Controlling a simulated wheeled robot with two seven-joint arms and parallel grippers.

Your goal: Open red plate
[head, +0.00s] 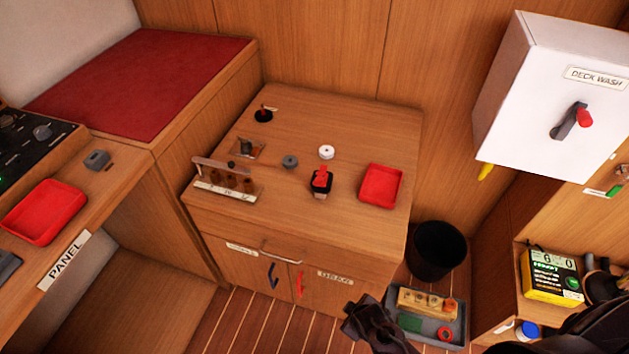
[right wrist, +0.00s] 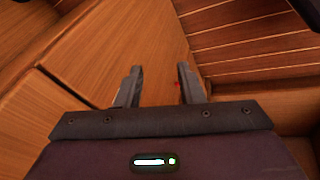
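Several red things show in the head view, and I cannot tell which one is the red plate. A shallow red tray (head: 381,185) lies on the cabinet top, and another red tray (head: 45,212) is on the panel desk at left. My right gripper (head: 362,322) is low in front of the cabinet, right of the red handle. In the right wrist view, its fingers (right wrist: 156,80) are apart and empty, with a small red spot near the right finger. My left gripper is out of view.
A black bin (head: 437,250) stands right of the cabinet. A grey tray (head: 455,329) with a wooden block is beside my right gripper. A white DECK WASH box (head: 545,105) hangs at upper right.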

